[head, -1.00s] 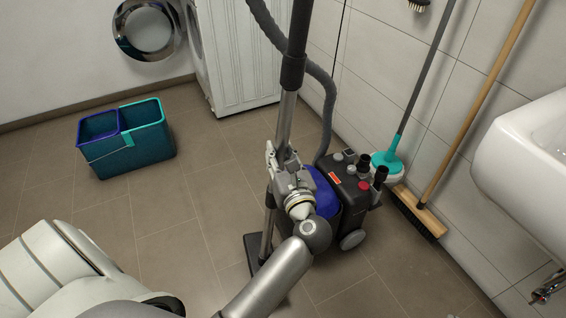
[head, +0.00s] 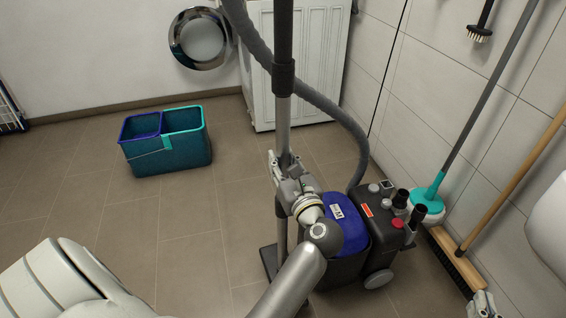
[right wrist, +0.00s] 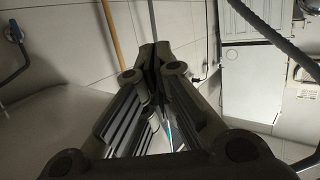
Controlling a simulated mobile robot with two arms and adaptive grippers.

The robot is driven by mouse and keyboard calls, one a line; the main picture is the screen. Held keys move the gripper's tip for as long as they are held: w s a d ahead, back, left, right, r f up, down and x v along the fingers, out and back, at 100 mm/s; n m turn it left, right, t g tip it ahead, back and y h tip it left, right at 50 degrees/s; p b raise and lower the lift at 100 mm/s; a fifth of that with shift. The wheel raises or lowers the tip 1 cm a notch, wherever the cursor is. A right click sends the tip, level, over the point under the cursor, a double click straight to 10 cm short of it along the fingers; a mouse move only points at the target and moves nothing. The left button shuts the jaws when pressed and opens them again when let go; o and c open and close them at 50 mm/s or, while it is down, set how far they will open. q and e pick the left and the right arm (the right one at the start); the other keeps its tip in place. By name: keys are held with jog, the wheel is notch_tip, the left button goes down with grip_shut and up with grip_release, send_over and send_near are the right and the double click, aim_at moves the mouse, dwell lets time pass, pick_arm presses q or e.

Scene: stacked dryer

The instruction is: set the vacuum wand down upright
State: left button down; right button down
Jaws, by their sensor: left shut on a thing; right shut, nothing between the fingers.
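The vacuum wand (head: 283,112) is a grey metal tube with a black upper part, standing close to upright in the middle of the head view. My left gripper (head: 288,172) is shut on its tube, partway down. The wand's dark floor head (head: 268,262) is partly hidden behind my left arm; I cannot tell whether it rests on the floor. A grey hose (head: 300,88) runs from above to the blue and black vacuum body (head: 343,228), just right of the wand. My right gripper (head: 483,305) shows at the lower right edge; in the right wrist view (right wrist: 155,60) its fingers are closed and empty.
A teal and blue double bucket (head: 168,155) stands on the left. A white machine (head: 300,60) is behind. A teal mop (head: 432,195), a broom (head: 458,262) and a white sink (head: 550,220) line the right wall. The floor between bucket and wand is clear.

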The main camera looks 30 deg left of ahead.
jog(key=s+r+t+y+b, duration=0.1)
jog(key=r+t+b, duration=0.1)
jog(key=r+t, duration=0.3)
jog(key=s+a+r+t+y+b, duration=0.1)
jog(key=r+t, duration=0.4)
jog(key=r, duration=0.6)
jog(key=shift+s+a+r+t+y+b, duration=0.2)
jog(key=shift+s+a+t+y+b, duration=0.1)
jog(key=shift+s+y+b, duration=0.3)
jog(key=shift+s+d, duration=0.1)
dwell(0.6)
jog(key=shift+s+r+y, duration=0.15)
jog(key=shift+y, duration=0.25)
dwell(0.7)
